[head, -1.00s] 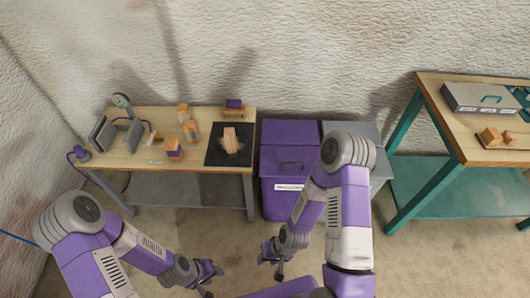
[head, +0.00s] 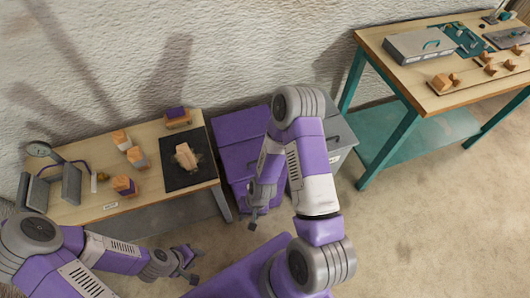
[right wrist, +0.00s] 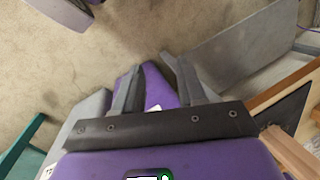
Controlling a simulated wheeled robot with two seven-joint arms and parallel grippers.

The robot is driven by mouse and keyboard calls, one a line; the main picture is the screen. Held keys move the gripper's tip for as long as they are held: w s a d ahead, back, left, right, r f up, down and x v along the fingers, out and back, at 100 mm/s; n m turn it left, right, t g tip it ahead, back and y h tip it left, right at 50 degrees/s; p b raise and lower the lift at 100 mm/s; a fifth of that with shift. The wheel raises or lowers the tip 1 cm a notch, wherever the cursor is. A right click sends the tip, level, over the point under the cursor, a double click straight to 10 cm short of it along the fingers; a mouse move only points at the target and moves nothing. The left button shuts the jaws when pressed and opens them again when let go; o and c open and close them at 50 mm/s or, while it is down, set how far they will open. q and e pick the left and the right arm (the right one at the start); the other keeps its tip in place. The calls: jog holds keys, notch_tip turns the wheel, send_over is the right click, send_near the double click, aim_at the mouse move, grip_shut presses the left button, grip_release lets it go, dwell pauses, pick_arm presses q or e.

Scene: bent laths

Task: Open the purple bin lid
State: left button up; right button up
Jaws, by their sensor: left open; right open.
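The purple bin (head: 233,164) stands on the floor between the two workbenches, its lid (head: 239,126) lying shut on top. My right arm covers its right part in the head view. My right gripper (head: 255,220) is open and empty, low in front of the bin and apart from it. In the right wrist view, part of the purple bin (right wrist: 158,84) with a white label shows between and beyond the open fingers. My left gripper (head: 192,264) is open and empty, in front of the left bench and well away from the bin.
A grey bin (head: 338,143) stands right of the purple one, partly behind my right arm. The left workbench (head: 85,205) holds several wooden blocks, a black mat and a gauge. The right workbench (head: 400,88) has teal legs and a grey case. Floor at the right is clear.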

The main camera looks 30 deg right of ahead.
jog(key=w+d+r+m+t+p, duration=0.1)
jog(key=w+d+r+m, duration=0.2)
jog(key=w+d+m, duration=0.6)
jog(key=w+d+r+m+t, duration=0.25)
jog(key=w+d+m, duration=0.4)
jog(key=d, duration=0.35)
jog(key=shift+n+g, duration=0.35)
jog(key=shift+n, duration=0.1)
jog(key=x, duration=0.3)
jog(key=w+b+x, duration=0.1)
jog(key=x, duration=0.2)
jog(key=shift+w+a+f, duration=0.1)
jog(key=shift+a, duration=0.2)
grip_shut()
